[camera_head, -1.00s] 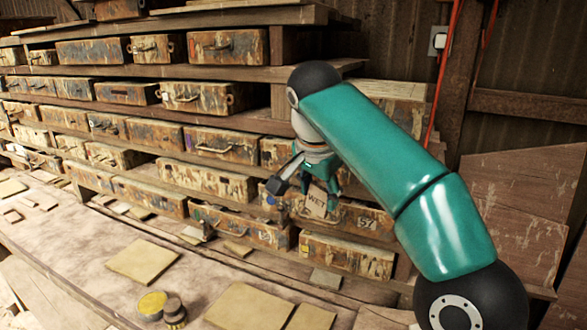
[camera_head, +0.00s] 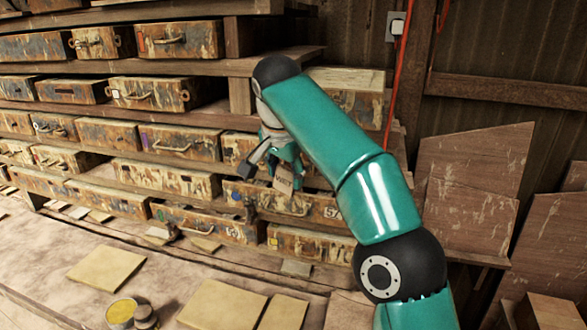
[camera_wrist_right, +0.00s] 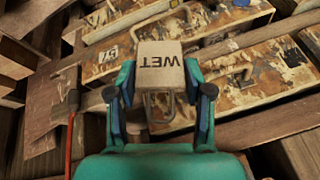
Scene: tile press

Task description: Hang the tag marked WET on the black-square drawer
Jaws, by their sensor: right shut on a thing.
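The WET tag (camera_wrist_right: 160,62) is a tan plate with dark lettering and a wire loop below it in the right wrist view. My right gripper (camera_wrist_right: 160,100) is shut on it, with one finger on each side. In the head view the right gripper (camera_head: 278,160) holds the tag (camera_head: 284,180) in front of a worn drawer (camera_head: 322,208) with a blue mark and a number at its right. The tag appears apart from the drawer fronts. My left gripper is not in view.
Several paint-worn drawers with handles fill wooden shelves (camera_head: 200,72) at left and centre. The workbench (camera_head: 60,290) in front carries flat tiles (camera_head: 106,268) and a yellow-topped tin (camera_head: 121,312). Boards (camera_head: 470,190) lean at the right; a red cable (camera_head: 400,70) hangs on the wall.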

